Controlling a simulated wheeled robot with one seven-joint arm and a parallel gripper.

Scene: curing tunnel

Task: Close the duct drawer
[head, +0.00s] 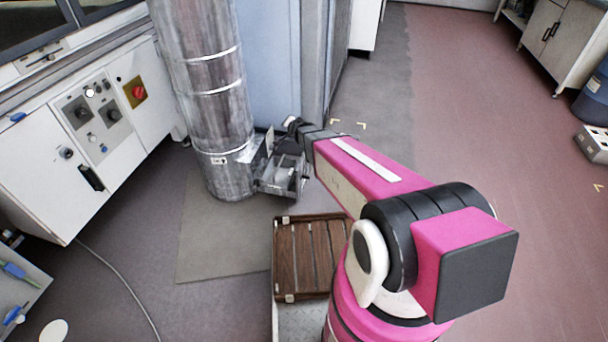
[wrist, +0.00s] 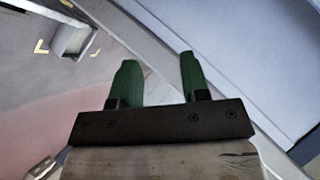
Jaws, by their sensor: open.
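The duct drawer (head: 281,178) is a grey metal open-topped box with dividers inside. In the head view it sticks out to the right from the low part of the round metal duct (head: 212,95), so it stands open. My gripper (head: 291,124) is just above and behind the drawer, near the duct, and small in the head view. In the wrist view my gripper (wrist: 158,78) shows two green fingers apart with nothing between them. A grey metal piece at the wrist view's upper left cannot be told for sure. Contact with the drawer cannot be seen.
A white control cabinet (head: 148,92) with knobs and a red switch stands left of the duct. A pale blue panel (head: 273,60) rises behind the drawer. A brown slatted wooden top (head: 309,258) is in front, close to my arm. Open reddish floor (head: 465,110) lies to the right.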

